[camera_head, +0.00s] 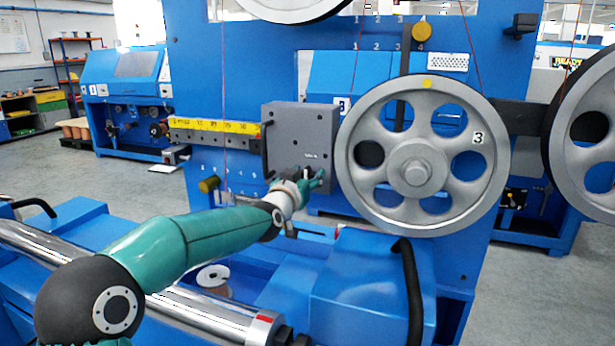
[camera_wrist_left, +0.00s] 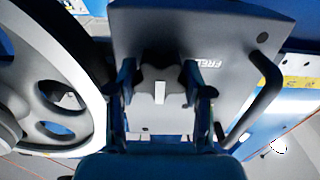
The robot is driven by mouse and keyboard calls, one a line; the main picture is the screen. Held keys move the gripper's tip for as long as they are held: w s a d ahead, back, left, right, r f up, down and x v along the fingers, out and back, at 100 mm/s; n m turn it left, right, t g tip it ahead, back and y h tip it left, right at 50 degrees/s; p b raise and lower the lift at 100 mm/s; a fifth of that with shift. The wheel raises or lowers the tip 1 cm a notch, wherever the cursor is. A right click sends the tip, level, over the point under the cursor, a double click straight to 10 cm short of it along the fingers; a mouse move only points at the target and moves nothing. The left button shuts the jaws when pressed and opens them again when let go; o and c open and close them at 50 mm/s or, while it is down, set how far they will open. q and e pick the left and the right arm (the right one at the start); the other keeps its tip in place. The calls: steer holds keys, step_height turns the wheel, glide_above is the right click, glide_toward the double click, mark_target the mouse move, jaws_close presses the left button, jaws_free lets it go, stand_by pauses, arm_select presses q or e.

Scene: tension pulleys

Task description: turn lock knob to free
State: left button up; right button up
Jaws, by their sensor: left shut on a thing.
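The lock knob (camera_wrist_left: 150,74) is a dark, lobed knob with a white stripe, on the face of a grey box (camera_head: 303,130). In the left wrist view it sits between the two fingers of my left gripper (camera_wrist_left: 164,95), which is shut on it. The white stripe runs up and down in that picture. A label reading FREE (camera_wrist_left: 209,63) is on the box beside the knob. In the head view my left gripper (camera_head: 314,181) is at the box's lower right, and its fingers hide most of the knob. My right gripper is in neither view.
A large spoked pulley wheel (camera_head: 437,208) numbered 3 stands close to the right of the gripper. A black handle (camera_wrist_left: 262,97) projects from the box. A yellow scale bar (camera_head: 215,126) runs to its left. Thin red wires hang on the blue panel (camera_head: 340,30).

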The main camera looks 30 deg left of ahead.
arm_select(q)
steer(key=n+b, duration=0.3)
steer(key=shift+a+f+n, duration=0.1)
steer(key=shift+f+n, duration=0.05)
steer(key=shift+n, duration=0.25)
steer(key=n+b, duration=0.2)
steer(key=n, duration=0.2)
steer(key=shift+a+b, duration=0.1)
steer(key=shift+b, duration=0.2)
steer(key=n+b, duration=0.1)
steer(key=n, duration=0.4)
steer(key=shift+a+f+b, duration=0.1)
steer(key=shift+f+b, duration=0.05)
steer(key=shift+b, duration=0.15)
steer(key=n+b, duration=0.1)
steer(key=n, duration=0.2)
steer(key=shift+f, duration=0.1)
steer(key=shift+f+n, duration=0.15)
steer(key=shift+n, duration=0.95)
